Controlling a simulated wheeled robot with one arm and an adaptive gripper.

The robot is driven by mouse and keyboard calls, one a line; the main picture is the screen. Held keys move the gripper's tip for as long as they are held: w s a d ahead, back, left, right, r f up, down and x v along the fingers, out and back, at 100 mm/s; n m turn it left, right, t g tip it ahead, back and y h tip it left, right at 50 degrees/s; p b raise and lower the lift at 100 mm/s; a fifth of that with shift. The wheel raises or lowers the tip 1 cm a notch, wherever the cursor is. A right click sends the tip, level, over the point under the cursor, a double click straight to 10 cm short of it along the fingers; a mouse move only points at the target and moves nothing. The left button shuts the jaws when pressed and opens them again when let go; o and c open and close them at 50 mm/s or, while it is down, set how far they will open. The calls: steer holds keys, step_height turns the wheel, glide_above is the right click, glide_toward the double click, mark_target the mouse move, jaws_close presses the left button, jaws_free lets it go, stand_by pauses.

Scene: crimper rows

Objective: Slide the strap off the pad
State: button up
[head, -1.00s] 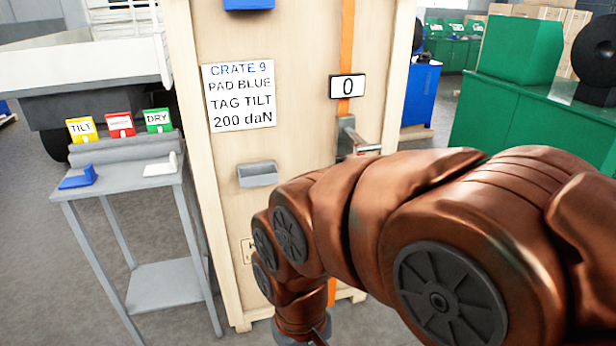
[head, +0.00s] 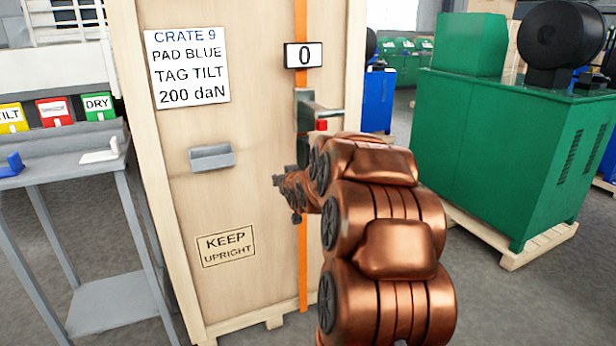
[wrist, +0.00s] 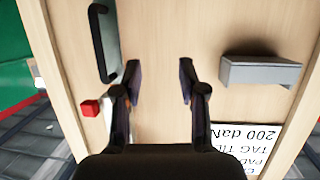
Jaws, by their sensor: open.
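The orange strap (head: 301,250) runs down the crate's (head: 215,300) front, partly hidden by my arm. A grey tool (head: 316,110) with a red button (head: 321,125) and black handle (wrist: 104,42) sits across it. The crate label (head: 187,67) reads "CRATE 9, PAD BLUE, TAG TILT, 200 daN". A blue pad-like piece (head: 12,163) and a white one (head: 100,154) lie on the side stand. My gripper (wrist: 160,88) is open and empty, facing bare wood between the black handle and the grey holder (wrist: 260,72). No pad shows under the strap.
The grey stand (head: 70,150) is left of the crate, with yellow, red (head: 55,112) and green "DRY" (head: 98,105) tags. A display (head: 303,55) reads 0. A green machine (head: 490,150) on a pallet stands right. Open floor lies between it and the crate.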

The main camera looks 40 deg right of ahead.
mark_target(308, 162)
steer(key=d+f+m+t+h+b, duration=0.1)
steer(key=d+t+h+b, duration=0.2)
steer(key=d, duration=0.8)
steer(key=shift+x, duration=3.75)
steer(key=shift+s+d, duration=0.1)
steer(key=shift+d, duration=0.05)
jaws_close()
